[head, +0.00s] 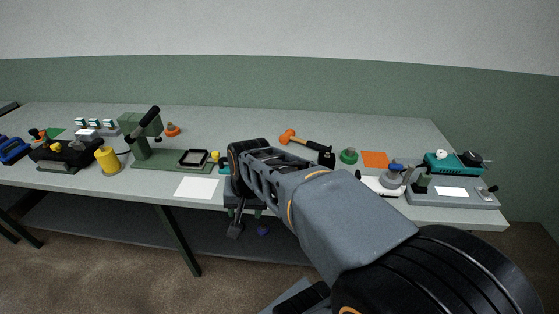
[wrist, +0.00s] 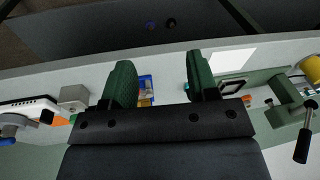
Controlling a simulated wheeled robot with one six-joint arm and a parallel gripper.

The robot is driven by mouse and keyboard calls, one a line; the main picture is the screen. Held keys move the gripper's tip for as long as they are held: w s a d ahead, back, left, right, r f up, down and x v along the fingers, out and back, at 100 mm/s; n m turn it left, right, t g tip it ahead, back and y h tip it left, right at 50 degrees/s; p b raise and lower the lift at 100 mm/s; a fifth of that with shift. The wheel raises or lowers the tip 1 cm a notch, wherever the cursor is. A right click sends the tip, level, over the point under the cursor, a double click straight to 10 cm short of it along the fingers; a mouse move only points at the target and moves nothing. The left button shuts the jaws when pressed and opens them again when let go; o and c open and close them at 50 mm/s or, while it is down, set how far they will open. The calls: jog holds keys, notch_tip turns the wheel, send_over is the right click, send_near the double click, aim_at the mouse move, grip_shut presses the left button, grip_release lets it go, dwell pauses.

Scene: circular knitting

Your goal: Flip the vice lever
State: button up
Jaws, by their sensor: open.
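I cannot tell for certain which object is the vice. A green machine (head: 145,150) with a long black-handled lever (head: 147,122), tilted up to the right, stands left of my arm. It also shows upside down at the right of the wrist view (wrist: 287,92), its black handle (wrist: 303,145) hanging down in the picture. My gripper (wrist: 162,82) is open, with two green fingers apart and nothing held. A small blue and yellow object (wrist: 147,88) shows beyond the gap, beside the left finger. My gripper is near the table's front edge; my arm hides part of the table.
A black device (head: 65,156) and a yellow cylinder (head: 107,160) stand at left. An orange-headed hammer (head: 305,140) lies behind my arm. A grey base (head: 453,198) and teal device (head: 452,163) are at right. The table's front edge (wrist: 60,62) crosses the wrist view.

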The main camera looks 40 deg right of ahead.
jog(key=w+d+r+m+t+y, duration=0.1)
jog(key=w+d+m+y, duration=0.15)
jog(key=d+m, duration=1)
jog(key=w+d+m+y, duration=0.25)
jog(key=d+m, duration=0.75)
jog(key=m, duration=0.5)
jog(key=shift+n+h, duration=0.25)
jog(key=shift+h, duration=0.35)
jog(key=x, duration=0.8)
jog(key=w+x, duration=0.1)
jog(key=x, duration=0.3)
jog(key=shift+a+f, duration=0.1)
jog(key=shift+a, duration=0.05)
jog(key=shift+c, duration=0.2)
grip_shut()
